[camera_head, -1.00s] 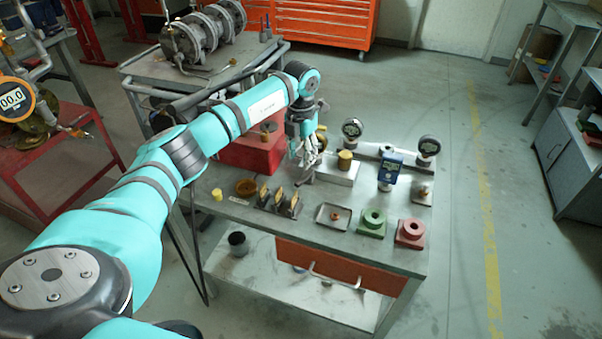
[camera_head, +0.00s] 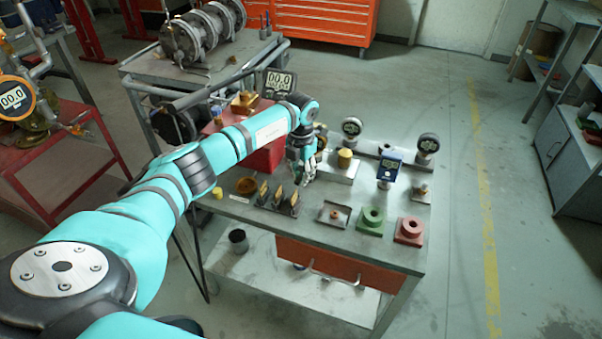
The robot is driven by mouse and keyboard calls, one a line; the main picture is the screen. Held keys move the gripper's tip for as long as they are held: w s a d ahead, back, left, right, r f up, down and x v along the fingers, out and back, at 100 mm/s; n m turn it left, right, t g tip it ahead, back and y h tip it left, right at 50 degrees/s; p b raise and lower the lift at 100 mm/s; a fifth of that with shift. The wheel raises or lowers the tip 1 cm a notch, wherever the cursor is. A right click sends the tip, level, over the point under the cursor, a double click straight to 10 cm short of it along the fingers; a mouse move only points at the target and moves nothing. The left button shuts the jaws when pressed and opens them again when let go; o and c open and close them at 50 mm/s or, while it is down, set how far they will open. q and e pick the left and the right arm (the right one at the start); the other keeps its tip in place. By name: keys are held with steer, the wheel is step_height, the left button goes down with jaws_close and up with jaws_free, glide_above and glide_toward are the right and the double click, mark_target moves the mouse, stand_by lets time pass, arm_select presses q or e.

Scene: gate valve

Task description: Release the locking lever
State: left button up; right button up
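My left gripper (camera_head: 304,180) points down over the workbench, just behind the right end of a row of small dark stands with yellow tags (camera_head: 278,198). Its fingers are small and dark, so I cannot tell whether they are open or shut. I see nothing clearly held. A brass valve-like part (camera_head: 243,103) shows behind my forearm, next to a digital gauge reading 00.0 (camera_head: 279,83). My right gripper is not in view.
Floor right of the bench is clear.

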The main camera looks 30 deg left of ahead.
arm_select(q)
jaws_close()
steer(key=shift+r, duration=0.1)
steer(key=shift+d+n, duration=0.15)
steer(key=shift+n, duration=0.35)
steer(key=shift+w+d+n+p, duration=0.1)
steer(key=shift+d+n+p, duration=0.3)
steer(key=shift+n, duration=0.7)
steer(key=shift+a, duration=0.1)
steer(key=o, duration=0.5)
jaws_free()
steer(key=shift+o, duration=0.2)
